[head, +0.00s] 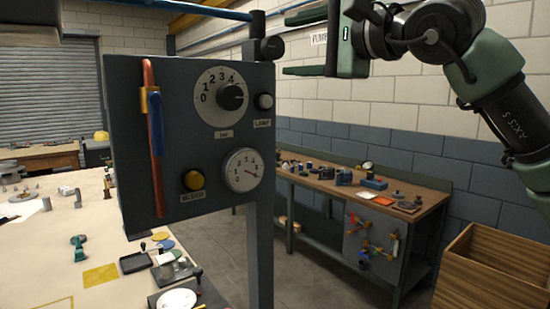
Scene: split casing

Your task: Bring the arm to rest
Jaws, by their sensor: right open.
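My right arm (512,110) comes in from the upper right, raised in front of the brick wall. My right gripper (298,45) points left, just right of the top of the grey control panel (128,150). Its jaws are open with nothing seen between them, and it appears apart from the panel. The top of the hand is cut off by the picture edge. My left gripper is not in view.
A cluttered table (40,250) is at left. A workbench (425,187) and a wooden crate (495,265) stand right.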

